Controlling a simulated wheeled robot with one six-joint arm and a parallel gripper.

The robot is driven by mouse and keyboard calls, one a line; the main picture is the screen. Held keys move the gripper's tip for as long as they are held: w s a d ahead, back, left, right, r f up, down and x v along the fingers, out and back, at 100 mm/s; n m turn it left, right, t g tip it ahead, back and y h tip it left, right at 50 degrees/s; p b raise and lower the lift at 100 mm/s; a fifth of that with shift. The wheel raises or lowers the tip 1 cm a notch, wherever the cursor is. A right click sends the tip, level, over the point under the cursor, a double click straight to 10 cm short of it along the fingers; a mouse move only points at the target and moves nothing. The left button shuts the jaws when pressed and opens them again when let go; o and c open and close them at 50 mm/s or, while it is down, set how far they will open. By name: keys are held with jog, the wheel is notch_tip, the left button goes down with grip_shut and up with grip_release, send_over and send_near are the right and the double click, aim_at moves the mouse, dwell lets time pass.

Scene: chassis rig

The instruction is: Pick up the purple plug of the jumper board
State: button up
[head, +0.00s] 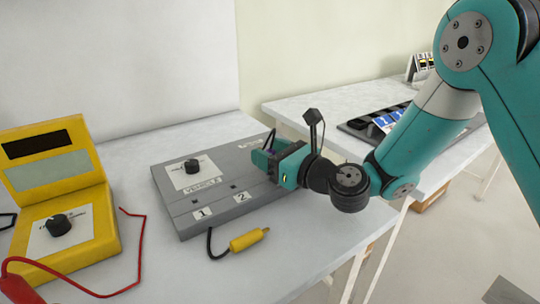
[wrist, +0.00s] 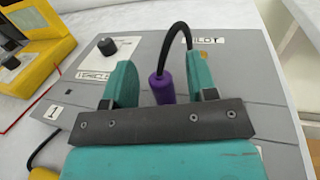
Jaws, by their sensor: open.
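The jumper board is a grey box (head: 215,205) with a black knob and labels 1 and 2; it also fills much of the wrist view (wrist: 75,95). The purple plug (wrist: 162,88) stands roughly upright on the board, with a black cable arching from its top. My gripper (wrist: 161,74) is open, with one teal finger on each side of the plug and gaps between. In the head view my gripper (head: 264,157) is over the board's right part, and its fingers largely hide the plug. The plug's lower end is hidden behind the gripper's dark bar.
A yellow plug (head: 248,240) on a black cable lies on the white table (head: 170,270) in front of the board. A yellow meter (head: 65,225) with a red lead stands at left. A second table (head: 310,105) with a dark tray is behind my arm.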

jog(key=shift+x, duration=0.95)
jog(key=shift+c, duration=0.4)
grip_shut()
notch_tip(320, 180, up, 20)
jog(key=p, duration=0.8)
